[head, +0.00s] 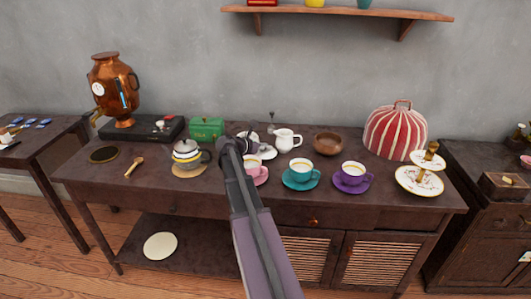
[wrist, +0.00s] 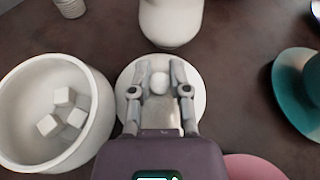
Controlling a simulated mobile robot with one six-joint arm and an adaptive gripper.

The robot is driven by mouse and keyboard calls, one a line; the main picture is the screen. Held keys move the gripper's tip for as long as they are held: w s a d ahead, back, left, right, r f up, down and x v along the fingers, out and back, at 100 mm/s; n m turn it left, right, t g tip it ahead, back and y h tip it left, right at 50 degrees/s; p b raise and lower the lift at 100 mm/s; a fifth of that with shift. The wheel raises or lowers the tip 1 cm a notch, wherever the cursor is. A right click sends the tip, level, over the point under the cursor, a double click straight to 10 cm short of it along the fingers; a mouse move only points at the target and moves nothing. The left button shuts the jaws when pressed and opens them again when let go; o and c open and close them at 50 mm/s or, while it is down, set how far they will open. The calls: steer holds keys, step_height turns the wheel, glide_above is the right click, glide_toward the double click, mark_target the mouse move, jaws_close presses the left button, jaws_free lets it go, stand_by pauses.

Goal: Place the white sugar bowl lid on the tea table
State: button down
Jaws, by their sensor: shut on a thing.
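My gripper (wrist: 158,76) is shut on the knob of the white sugar bowl lid (wrist: 197,98), a round white disc at the centre of the wrist view. In the head view the lid (head: 268,152) shows as a white patch just right of my gripper (head: 252,147), partly hidden by it. The lid is at or just above the dark tea table (head: 100,173); I cannot tell if it touches. The white sugar bowl (wrist: 98,140) stands uncovered to the left, with several sugar cubes inside. In the head view my arm hides most of the bowl.
A white jug (head: 285,139) stands just behind the lid. A pink cup and saucer (head: 259,177) is close in front, and a teal cup and saucer (head: 301,175) is to the right. Bare tabletop shows between lid and teal saucer.

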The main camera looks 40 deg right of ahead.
steer(key=shift+f, duration=0.45)
steer(key=c, duration=0.6)
jaws_free()
steer(key=shift+r, duration=0.2)
steer(key=shift+a+r, duration=0.25)
steer(key=shift+a, duration=0.3)
steer(key=p+v, duration=0.4)
steer(key=v, duration=0.6)
steer(key=shift+w+a+r, duration=0.1)
steer(key=shift+a, duration=0.25)
